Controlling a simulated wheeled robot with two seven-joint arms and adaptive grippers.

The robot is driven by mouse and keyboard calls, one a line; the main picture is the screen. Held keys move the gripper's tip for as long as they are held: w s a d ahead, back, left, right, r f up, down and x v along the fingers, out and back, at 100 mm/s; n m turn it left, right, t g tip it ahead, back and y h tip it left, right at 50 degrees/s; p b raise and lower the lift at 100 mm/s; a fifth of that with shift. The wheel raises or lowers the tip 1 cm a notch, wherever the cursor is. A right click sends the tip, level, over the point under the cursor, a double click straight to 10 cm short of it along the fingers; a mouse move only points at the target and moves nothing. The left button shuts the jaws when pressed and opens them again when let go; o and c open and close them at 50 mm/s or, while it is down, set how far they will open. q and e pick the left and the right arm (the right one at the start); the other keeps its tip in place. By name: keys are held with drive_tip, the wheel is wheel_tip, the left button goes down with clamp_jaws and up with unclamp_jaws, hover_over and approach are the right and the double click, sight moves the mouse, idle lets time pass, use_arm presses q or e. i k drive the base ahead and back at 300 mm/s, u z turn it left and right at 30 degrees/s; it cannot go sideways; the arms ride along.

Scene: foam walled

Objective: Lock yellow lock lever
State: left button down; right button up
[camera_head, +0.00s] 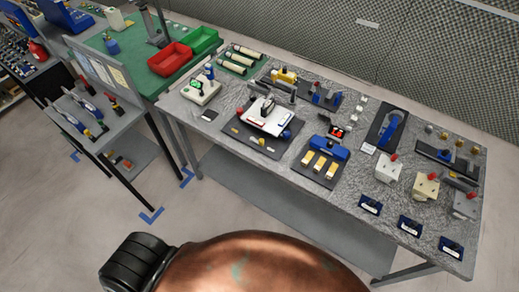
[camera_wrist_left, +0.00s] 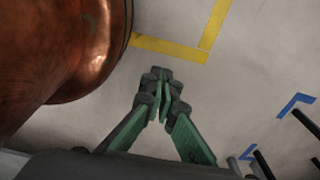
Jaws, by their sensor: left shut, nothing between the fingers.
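A pale yellow box (camera_head: 426,186) with a red part on top stands near the right end of the grey worktable, between a white box (camera_head: 389,170) and a grey box (camera_head: 465,206), each also red-topped. I cannot tell at this size how its lever is set. Another yellow piece (camera_head: 284,75) sits at the back of the table, its details too small to read. My left gripper (camera_wrist_left: 160,98) is shut and empty in the left wrist view, above bare floor, away from the table. It does not show in the head view. My right gripper is in neither view.
The worktable (camera_head: 225,178) holds several fixtures, including a blue block with yellow pieces (camera_head: 320,163) and small blue units (camera_head: 370,205) along the front edge. A grey rack (camera_head: 95,105) stands left. The floor (camera_head: 80,220) before the table is clear, with blue and yellow markings.

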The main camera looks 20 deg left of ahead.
sight(261, 143)
drive_tip(key=z, duration=0.05)
drive_tip(key=i, duration=1)
drive_tip(key=u, duration=0.45)
